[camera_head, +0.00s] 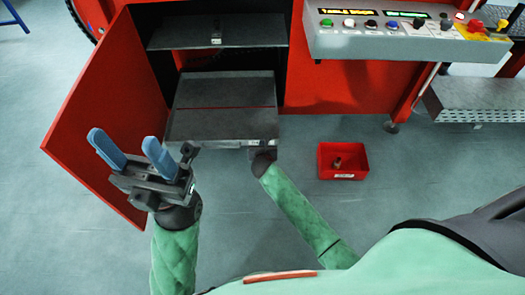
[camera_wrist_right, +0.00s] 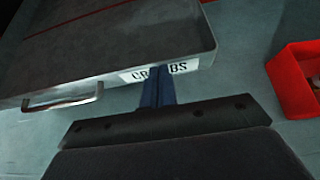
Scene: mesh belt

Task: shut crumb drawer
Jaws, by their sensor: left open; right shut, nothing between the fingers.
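The crumb drawer (camera_head: 221,123) is a flat dark grey tray pulled out of the lower part of the red cabinet. In the right wrist view the drawer (camera_wrist_right: 100,50) shows a metal handle (camera_wrist_right: 64,100) on its front and a white label, partly hidden, with the letters "CR" and "BS". My right gripper (camera_wrist_right: 158,75) is shut and empty, its blue fingertips at the label on the drawer front; I cannot tell whether they touch it. In the head view its fingers are hidden beside the drawer's front right corner. My left gripper (camera_head: 130,146) is open and empty, in front of the cabinet door.
The red cabinet door (camera_head: 100,105) stands wide open at the left. A dark shelf (camera_head: 240,34) sits above the drawer. A red bin (camera_head: 342,160) with a small object inside stands on the floor at right. A control panel (camera_head: 400,38) juts out above. Floor around the bin is clear.

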